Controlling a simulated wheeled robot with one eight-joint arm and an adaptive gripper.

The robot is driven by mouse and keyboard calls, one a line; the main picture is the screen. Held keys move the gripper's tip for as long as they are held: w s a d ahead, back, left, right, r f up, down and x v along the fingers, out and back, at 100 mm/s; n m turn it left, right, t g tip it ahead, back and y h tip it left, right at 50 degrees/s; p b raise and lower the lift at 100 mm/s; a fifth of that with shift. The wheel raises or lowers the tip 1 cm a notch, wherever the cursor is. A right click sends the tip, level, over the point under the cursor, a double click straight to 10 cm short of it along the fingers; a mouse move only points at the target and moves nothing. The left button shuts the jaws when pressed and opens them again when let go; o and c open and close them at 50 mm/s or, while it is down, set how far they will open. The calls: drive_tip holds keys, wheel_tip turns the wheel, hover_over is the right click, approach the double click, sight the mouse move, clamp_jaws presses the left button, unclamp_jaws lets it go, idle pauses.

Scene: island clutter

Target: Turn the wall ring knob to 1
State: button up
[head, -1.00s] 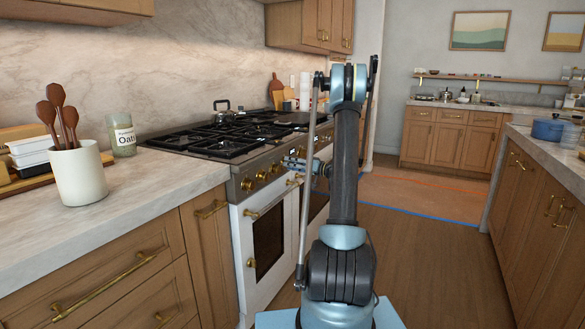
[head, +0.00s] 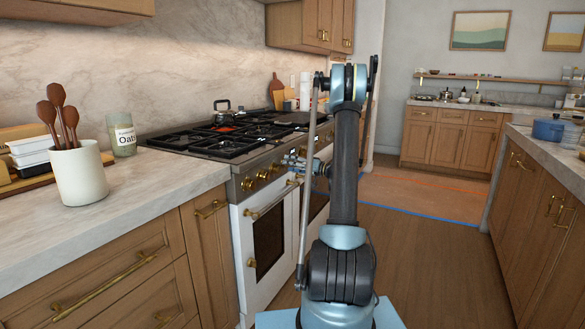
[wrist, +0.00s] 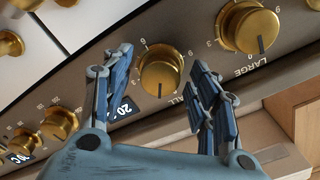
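In the wrist view a round brass knob (wrist: 161,73) on the range's front panel sits between my gripper's fingers. Its dark pointer mark is at its lower edge in the picture. Small numbers surround it, and a label ending in "ALL" is partly hidden by a finger. My gripper (wrist: 163,88) is open, one finger on each side of the knob, with gaps showing. In the head view my gripper (head: 294,162) is at the range front (head: 240,187), beside the row of brass knobs. The knob between the fingers cannot be picked out there.
Another brass knob (wrist: 250,27), labelled "LARGE", is right of the fingers. Smaller brass knobs (wrist: 59,122) are at the left. A kettle (head: 222,112) stands on the cooktop. A utensil crock (head: 80,175) stands on the left counter. Wooden floor (head: 430,260) is clear at right.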

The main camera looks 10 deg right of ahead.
drive_tip(key=shift+d, duration=0.1)
drive_tip(key=v, duration=1.1)
drive_tip(key=shift+s+d, duration=0.25)
drive_tip(key=shift+d, duration=0.05)
drive_tip(key=s+a+r+m+g+h, duration=0.1)
drive_tip(key=s+a+r+g+h, duration=0.15)
drive_tip(key=s+a, duration=0.7)
drive_tip(key=s+a+r+g+h, duration=0.2)
drive_tip(key=s+a+g+h, duration=0.3)
drive_tip(key=s, duration=0.7)
drive_tip(key=s+d+f+h, duration=0.1)
drive_tip(key=s+f+h, duration=0.1)
drive_tip(key=s, duration=0.7)
drive_tip(key=s+d+f+h, duration=0.2)
drive_tip(key=s+f, duration=0.2)
drive_tip(key=s, duration=0.5)
drive_tip(key=s+d+f+m+h, duration=0.1)
drive_tip(key=s+d+f+h, duration=0.1)
drive_tip(key=s, duration=0.7)
drive_tip(key=shift+s+f+g+h, duration=0.45)
drive_tip(key=shift+f+h, duration=0.1)
drive_tip(key=shift+f, duration=0.45)
